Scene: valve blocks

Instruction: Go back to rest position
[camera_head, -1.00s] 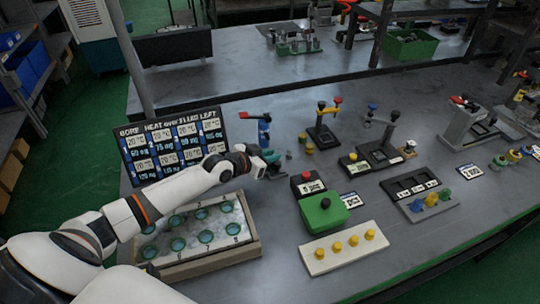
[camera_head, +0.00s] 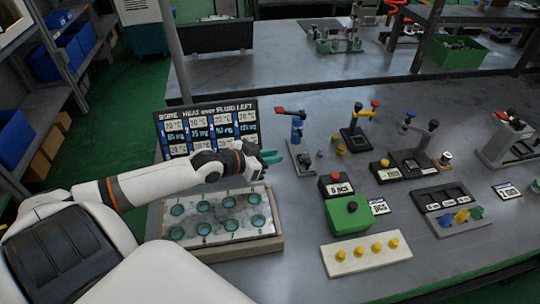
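My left gripper (camera_head: 270,157) has teal fingers and hangs over the bench, in front of the lower right part of the display board (camera_head: 250,104). It is small and edge-on, so I cannot tell whether its fingers are apart. No object shows in it. My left forearm comes in from the left, above the back edge of the tray (camera_head: 185,250) with teal round wells. My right gripper is not in view.
A blue valve block with a red handle (camera_head: 297,128) stands right of my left gripper. A green box (camera_head: 348,215), a red-button box (camera_head: 336,186) and a pale block with yellow knobs (camera_head: 345,263) stand farther right. Bare bench lies at the front right.

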